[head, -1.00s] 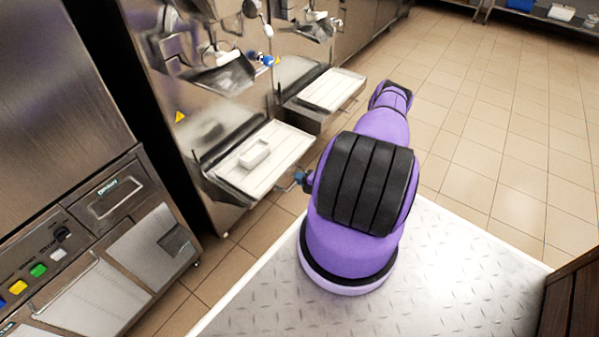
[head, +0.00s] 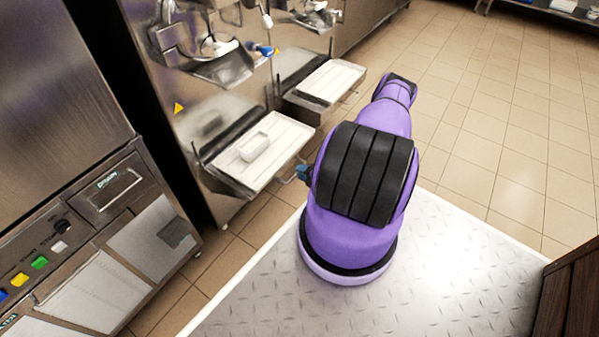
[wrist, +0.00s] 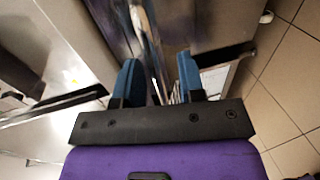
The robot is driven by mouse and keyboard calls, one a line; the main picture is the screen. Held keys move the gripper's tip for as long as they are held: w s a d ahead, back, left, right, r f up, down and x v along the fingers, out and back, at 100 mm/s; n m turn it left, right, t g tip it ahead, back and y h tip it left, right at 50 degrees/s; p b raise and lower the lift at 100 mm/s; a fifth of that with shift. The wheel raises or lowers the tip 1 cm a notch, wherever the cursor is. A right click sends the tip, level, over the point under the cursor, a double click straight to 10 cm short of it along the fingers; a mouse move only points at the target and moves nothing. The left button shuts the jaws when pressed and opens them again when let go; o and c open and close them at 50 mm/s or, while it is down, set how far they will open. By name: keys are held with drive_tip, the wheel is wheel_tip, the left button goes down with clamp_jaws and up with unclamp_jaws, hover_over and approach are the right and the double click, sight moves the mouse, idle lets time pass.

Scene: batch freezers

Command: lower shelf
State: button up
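The nearer freezer's shelf (head: 285,160) is a pale, shallow tray sticking out low on the steel front, with a small white rectangular container (head: 254,147) on it. A second similar shelf (head: 333,80) juts from the freezer further back. My gripper (head: 303,172) shows only as a bit of blue beside my purple arm, just right of the nearer shelf; the rest is hidden behind the arm. In the wrist view my gripper (wrist: 158,78) has its two blue fingers apart, with nothing seen held between them. Whether it touches the shelf cannot be told.
A steel machine with coloured buttons (head: 40,262) stands at the left. Chutes and spouts (head: 225,65) hang above the shelves. Open tiled floor (head: 480,140) lies to the right. A dark slatted wooden thing (head: 570,290) is at the lower right.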

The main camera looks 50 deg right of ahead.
drive_tip(key=v, duration=0.9)
drive_tip(key=shift+s, duration=0.15)
